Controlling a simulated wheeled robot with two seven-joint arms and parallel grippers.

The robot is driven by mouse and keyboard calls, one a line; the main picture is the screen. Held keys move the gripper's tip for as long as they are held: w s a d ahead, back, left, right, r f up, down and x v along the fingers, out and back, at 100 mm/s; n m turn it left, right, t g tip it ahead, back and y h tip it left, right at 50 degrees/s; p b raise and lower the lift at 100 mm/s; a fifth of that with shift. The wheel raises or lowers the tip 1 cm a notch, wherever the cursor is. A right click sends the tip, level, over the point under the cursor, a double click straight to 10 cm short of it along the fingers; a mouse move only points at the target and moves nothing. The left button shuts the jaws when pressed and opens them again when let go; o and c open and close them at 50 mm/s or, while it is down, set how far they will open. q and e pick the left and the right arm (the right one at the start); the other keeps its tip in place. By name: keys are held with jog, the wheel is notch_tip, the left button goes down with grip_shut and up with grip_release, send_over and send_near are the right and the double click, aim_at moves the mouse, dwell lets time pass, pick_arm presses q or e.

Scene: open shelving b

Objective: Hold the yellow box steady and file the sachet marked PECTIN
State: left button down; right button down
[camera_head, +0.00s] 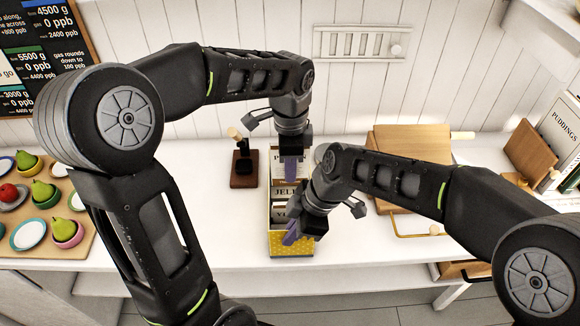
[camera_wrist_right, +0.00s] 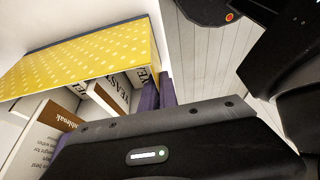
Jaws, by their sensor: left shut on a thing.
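The yellow box (camera_head: 290,243) stands on the white counter, long and open-topped, with a white-dotted front wall; its yellow side also shows in the right wrist view (camera_wrist_right: 85,58). My left gripper (camera_head: 290,170) is shut on a pale sachet with a brown band (camera_head: 277,158) above the box's far part. Only a first letter P shows; the fingers hide the rest. My right gripper (camera_head: 292,232) is at the box's front end, its purple fingers (camera_wrist_right: 157,93) close together at the wall's end, seemingly pinching it. Sachets marked JELLY (camera_head: 285,192) and YEAST (camera_wrist_right: 117,90) stand inside.
A dark wooden stand (camera_head: 244,168) is left of the box. Wooden boards (camera_head: 410,140) lie at the right, partly behind my right arm. A PUDDINGS book (camera_head: 556,135) stands far right. A board with pears and dishes (camera_head: 45,205) is at the left.

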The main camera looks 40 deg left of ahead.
aim_at(290, 185)
pick_arm(q)
jog(key=shift+f, duration=2.85)
jog(key=shift+f, duration=1.85)
jog(key=c, duration=1.4)
grip_release()
jog(key=shift+r, duration=0.1)
notch_tip(290, 185, up, 12)
jog(key=shift+f, duration=0.1)
pick_arm(e)
jog(key=c, duration=1.6)
grip_release()
jog(key=shift+o, duration=0.2)
